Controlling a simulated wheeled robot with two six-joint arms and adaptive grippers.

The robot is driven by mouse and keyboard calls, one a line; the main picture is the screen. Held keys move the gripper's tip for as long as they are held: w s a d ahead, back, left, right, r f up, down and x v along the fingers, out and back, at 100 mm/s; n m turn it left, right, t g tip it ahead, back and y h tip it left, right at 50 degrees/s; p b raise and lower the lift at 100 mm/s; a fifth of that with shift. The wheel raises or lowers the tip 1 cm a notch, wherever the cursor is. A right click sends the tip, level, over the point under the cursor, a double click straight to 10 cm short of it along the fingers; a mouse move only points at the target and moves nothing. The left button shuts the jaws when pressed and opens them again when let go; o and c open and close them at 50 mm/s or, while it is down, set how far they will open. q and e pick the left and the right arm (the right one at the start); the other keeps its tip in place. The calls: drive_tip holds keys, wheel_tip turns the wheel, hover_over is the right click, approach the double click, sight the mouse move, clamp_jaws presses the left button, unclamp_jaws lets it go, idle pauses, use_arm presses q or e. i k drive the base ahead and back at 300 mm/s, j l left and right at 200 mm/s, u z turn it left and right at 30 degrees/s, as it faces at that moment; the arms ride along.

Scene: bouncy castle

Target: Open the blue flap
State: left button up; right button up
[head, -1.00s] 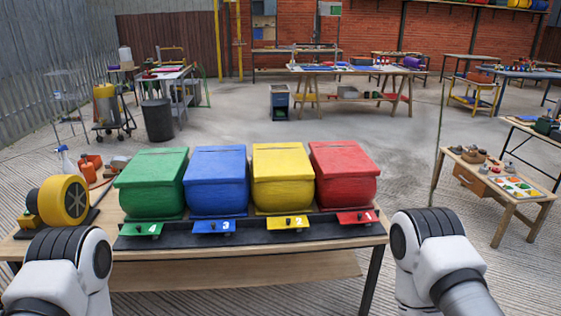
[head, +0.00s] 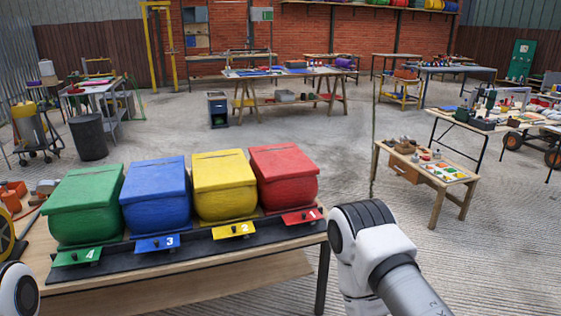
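The blue flap (head: 157,243) is a small plate marked 3 with a dark knob, at the front foot of the blue bin (head: 155,195). Similar flaps sit before the other bins: green marked 4 (head: 78,257), yellow marked 2 (head: 233,230) and red marked 1 (head: 301,217). The blue bin stands between the green bin (head: 85,205) and the yellow bin (head: 223,185). Parts of my two arms show at the lower left and lower right, apart from the flaps. Neither gripper is in view.
The bins stand on a wooden table (head: 230,275) with a black rail (head: 190,256) along the front. A red bin (head: 284,178) is at the right end. A small side table (head: 424,171) stands to the right. Concrete floor between is clear.

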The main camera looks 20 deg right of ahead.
sight(173, 241)
drive_tip(key=i+l+u, duration=0.3)
drive_tip(key=i, duration=0.25)
drive_tip(key=i+l+u, duration=0.3)
drive_tip(key=i+l, duration=0.2)
drive_tip(key=l, duration=0.15)
